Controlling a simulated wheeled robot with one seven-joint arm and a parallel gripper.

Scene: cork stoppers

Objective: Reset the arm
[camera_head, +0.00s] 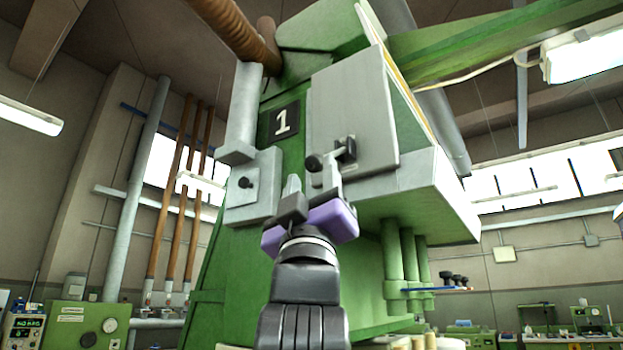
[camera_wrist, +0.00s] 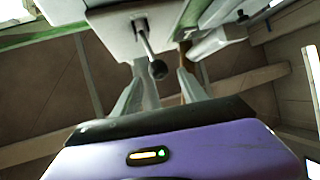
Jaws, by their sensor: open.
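My gripper (camera_head: 311,180) is raised in front of a large green machine (camera_head: 375,255) marked with a 1. Its jaws are open, and the purple wrist body sits below the fingers. A lever with a black ball knob (camera_head: 313,163) sticks out of a slot in the machine's grey panel (camera_head: 352,110). In the wrist view the knob (camera_wrist: 158,69) shows between the two fingers of my gripper (camera_wrist: 160,85), with gaps on both sides. I cannot tell how deep the knob lies relative to the fingertips.
A grey box with a small black knob (camera_head: 252,188) is on the machine, left of my gripper. A grey-green housing (camera_head: 425,195) juts out at right. Several beige cylinders (camera_head: 430,342) stand at the bottom edge. A green instrument (camera_head: 85,325) is at far left.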

